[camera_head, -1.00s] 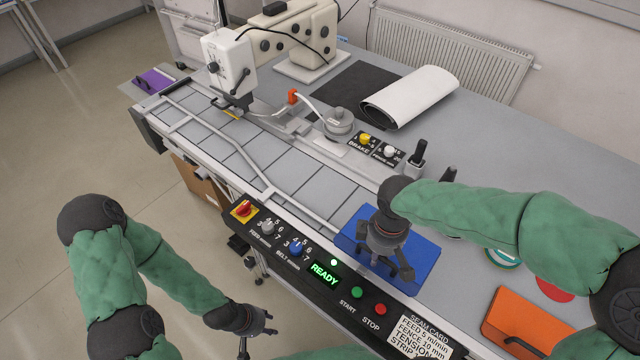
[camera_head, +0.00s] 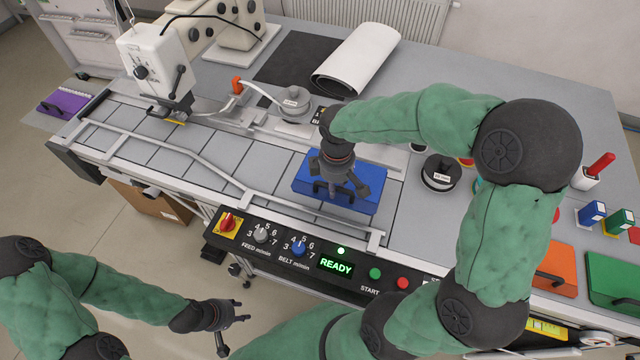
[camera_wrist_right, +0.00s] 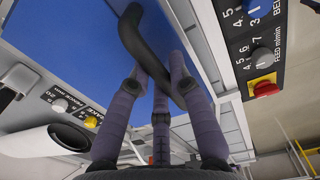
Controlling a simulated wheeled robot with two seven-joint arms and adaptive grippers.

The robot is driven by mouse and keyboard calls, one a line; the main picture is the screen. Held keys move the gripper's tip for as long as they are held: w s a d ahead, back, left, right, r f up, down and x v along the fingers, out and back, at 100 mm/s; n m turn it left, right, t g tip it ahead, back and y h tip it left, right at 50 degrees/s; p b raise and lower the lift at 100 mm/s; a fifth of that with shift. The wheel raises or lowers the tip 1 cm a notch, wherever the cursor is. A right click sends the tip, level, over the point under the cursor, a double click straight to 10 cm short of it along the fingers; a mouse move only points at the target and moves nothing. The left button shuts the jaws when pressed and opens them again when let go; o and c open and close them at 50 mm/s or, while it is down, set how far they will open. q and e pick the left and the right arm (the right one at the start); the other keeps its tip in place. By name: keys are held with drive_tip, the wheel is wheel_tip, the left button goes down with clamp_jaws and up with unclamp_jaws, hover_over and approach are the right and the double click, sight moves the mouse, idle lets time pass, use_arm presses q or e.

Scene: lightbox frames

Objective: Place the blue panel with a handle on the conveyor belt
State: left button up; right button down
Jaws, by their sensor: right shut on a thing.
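The blue panel (camera_head: 306,177) with its dark handle is over the right part of the conveyor belt (camera_head: 215,150), behind the guide rail. My right gripper (camera_head: 342,190) is above the panel and shut on its handle. In the right wrist view the fingers (camera_wrist_right: 162,88) close around the curved black handle (camera_wrist_right: 138,40), with the panel's blue face (camera_wrist_right: 70,35) beyond. I cannot tell whether the panel touches the belt. My left gripper (camera_head: 232,333) is open and empty, low in front of the table.
The control box (camera_head: 320,262) with knobs and a READY display runs along the front edge. A welding head (camera_head: 160,65) stands over the belt's left part. A white roll (camera_head: 357,60) lies behind. Orange (camera_head: 553,268) and green (camera_head: 615,280) panels lie at the right.

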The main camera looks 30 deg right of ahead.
sight(321, 179)
drive_tip(key=w+f, duration=0.3)
drive_tip(key=w+f+b, duration=0.1)
drive_tip(key=w+f, duration=0.2)
drive_tip(key=w, duration=0.1)
drive_tip(key=shift+w+d+f, duration=0.2)
drive_tip(key=shift+f, duration=0.1)
drive_tip(key=shift+w+f, duration=0.25)
drive_tip(key=shift+f, duration=0.15)
wheel_tip(321, 179, down, 3)
drive_tip(key=shift+r, duration=0.1)
drive_tip(key=c, duration=1.1)
unclamp_jaws()
drive_tip(key=shift+c, duration=0.2)
wheel_tip(321, 179, up, 12)
drive_tip(key=shift+s+a+p, duration=0.1)
drive_tip(key=shift+p, duration=0.5)
